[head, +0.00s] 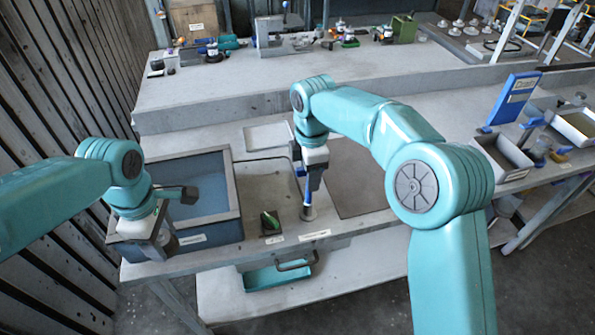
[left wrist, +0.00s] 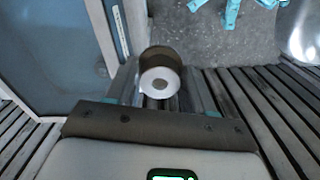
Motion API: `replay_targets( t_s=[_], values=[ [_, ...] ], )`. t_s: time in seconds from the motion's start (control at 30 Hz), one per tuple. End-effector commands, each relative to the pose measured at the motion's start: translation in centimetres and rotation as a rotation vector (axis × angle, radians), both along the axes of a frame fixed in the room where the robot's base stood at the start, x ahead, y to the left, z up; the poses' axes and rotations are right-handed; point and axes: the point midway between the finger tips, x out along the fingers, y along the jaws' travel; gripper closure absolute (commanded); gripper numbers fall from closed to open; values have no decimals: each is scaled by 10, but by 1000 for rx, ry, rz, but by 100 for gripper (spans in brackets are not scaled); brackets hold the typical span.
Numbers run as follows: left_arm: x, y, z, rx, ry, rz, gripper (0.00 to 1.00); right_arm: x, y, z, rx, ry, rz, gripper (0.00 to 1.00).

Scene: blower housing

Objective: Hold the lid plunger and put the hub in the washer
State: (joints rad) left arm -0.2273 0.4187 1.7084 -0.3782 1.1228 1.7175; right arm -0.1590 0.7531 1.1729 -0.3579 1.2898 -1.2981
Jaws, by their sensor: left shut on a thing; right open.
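The washer appears to be the blue-lined open basin (head: 230,190) at the left of the bench. My left gripper (head: 163,238) is at its front left corner, shut on the lid plunger, a short dark cylinder with a pale round top (left wrist: 160,82) between the fingers in the left wrist view. My right gripper (head: 310,190) is open and points down at the bench front, right of the basin. A slim upright blue and grey piece (head: 308,212) stands at its fingers; I cannot tell whether this is the hub. The fingers partly hide it.
A small dark holder with a green item (head: 270,222) sits between basin and right gripper. A grey bin (head: 503,158) and a blue sign (head: 515,98) stand at right. A slatted wall (head: 70,80) borders the left.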

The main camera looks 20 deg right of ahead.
Motion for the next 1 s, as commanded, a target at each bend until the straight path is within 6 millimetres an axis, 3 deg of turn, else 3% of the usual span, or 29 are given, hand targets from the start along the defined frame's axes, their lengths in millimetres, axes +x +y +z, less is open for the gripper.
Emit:
replay_targets(
  t_s=[0.1, 0.13, 0.27, 0.53, 1.0],
  values=[
    [0, 0, 0, 0, -1, 0, 82, 0, 0, 0, 0, 0, 0, 52],
    [0, 0, 0, 0, -1, 0, 82, 0, 0, 0, 0, 0, 0, 59],
    [0, 0, 0, 0, -1, 0, 82, 0, 0, 0, 0, 0, 0, 100],
    [0, 0, 0, 0, -1, 0, 82, 0, 0, -2, 0, 0, 0, 100],
    [0, 0, 0, 0, -1, 0, 82, -1, 0, -23, -1, 5, 0, 100]
  ],
)
